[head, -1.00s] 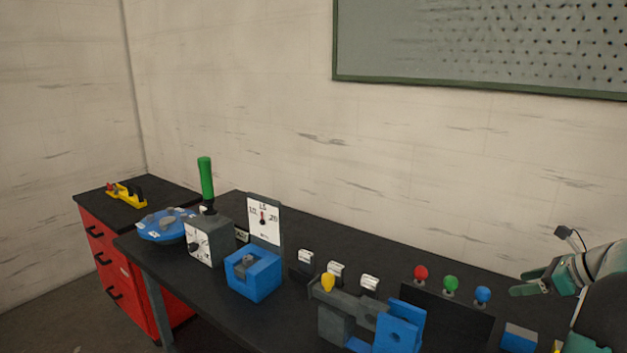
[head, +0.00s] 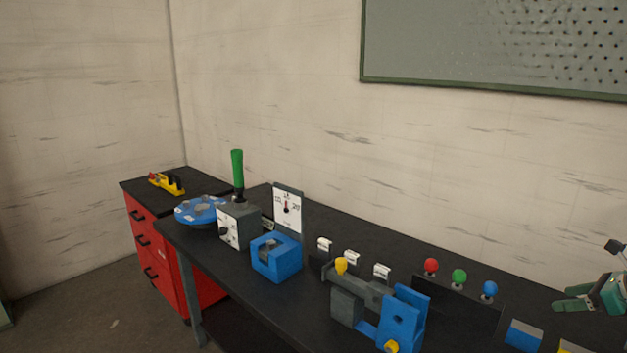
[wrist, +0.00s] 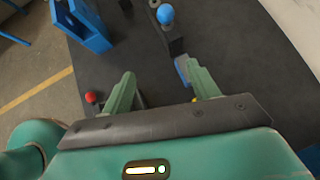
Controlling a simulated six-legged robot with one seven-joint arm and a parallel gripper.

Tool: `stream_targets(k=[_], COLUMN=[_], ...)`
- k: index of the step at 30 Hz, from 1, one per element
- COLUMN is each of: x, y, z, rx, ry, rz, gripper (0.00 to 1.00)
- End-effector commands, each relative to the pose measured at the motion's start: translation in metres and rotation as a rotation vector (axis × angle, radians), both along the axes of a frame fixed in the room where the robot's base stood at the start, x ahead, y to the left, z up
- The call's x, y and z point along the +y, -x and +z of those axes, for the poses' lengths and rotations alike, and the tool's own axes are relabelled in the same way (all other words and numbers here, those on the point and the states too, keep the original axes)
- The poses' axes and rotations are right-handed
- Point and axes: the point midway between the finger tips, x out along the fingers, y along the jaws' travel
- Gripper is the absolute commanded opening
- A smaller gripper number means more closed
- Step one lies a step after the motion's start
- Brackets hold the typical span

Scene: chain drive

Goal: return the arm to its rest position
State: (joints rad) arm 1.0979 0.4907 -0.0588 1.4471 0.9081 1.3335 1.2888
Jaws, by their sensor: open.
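My gripper (head: 558,299) is at the right edge of the head view, above the right end of the dark workbench (head: 440,245). Its green fingers are spread apart. In the wrist view my gripper (wrist: 163,78) points down over the bench top, with nothing between the fingers. A blue block (wrist: 182,68) shows near the right finger, beyond or below it; I cannot tell the gap. Most of my arm is out of the head view.
Red (head: 431,266), green (head: 459,276) and blue (head: 490,288) knobs stand left of my gripper. A blue bracket (head: 402,320), blue socket block (head: 277,257), green-handled lever (head: 237,175) and gauge (head: 287,210) stand further left. A red cabinet (head: 150,245) is at far left.

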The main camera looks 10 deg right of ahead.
Motion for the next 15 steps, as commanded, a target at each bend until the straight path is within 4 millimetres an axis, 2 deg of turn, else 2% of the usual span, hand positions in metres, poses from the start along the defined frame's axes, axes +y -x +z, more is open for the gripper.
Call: stream_targets(k=[1, 8, 11, 15], x=[0.000, 0.061, 0.089, 0.137], y=[-0.001, -0.024, -0.032, -0.039], z=[0.000, 0.018, 0.024, 0.035], rx=[0.000, 0.014, 0.017, 0.017], ry=[-0.001, 0.139, 0.207, 0.322], rz=[0.001, 0.173, 0.257, 0.406], gripper=[0.60, 0.60, 0.60, 0.60])
